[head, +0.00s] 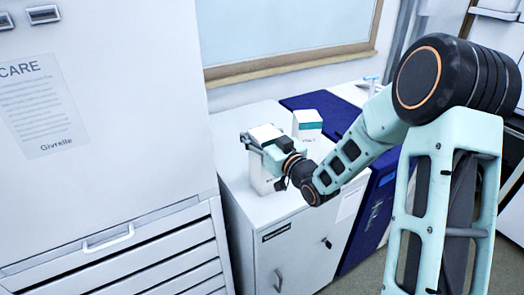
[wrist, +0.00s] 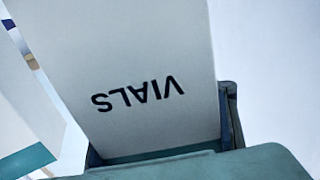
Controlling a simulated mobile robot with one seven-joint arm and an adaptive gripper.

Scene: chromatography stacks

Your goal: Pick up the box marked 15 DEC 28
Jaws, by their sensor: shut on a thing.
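A white box (head: 262,174) is between the fingers of my gripper (head: 264,146), above the white cabinet top. In the wrist view this box (wrist: 140,60) fills the middle and shows the word VIALS upside down. My gripper (wrist: 165,135) is shut on it in that view. No date marking is readable on it, so I cannot tell whether it reads 15 DEC 28. I cannot tell whether its bottom touches the cabinet top.
A second white box with a teal band (head: 307,125) stands close behind and right of the held one. The white cabinet (head: 290,245) has bare top around them. A blue cabinet (head: 375,215) adjoins on the right; a tall white cabinet (head: 130,120) rises on the left.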

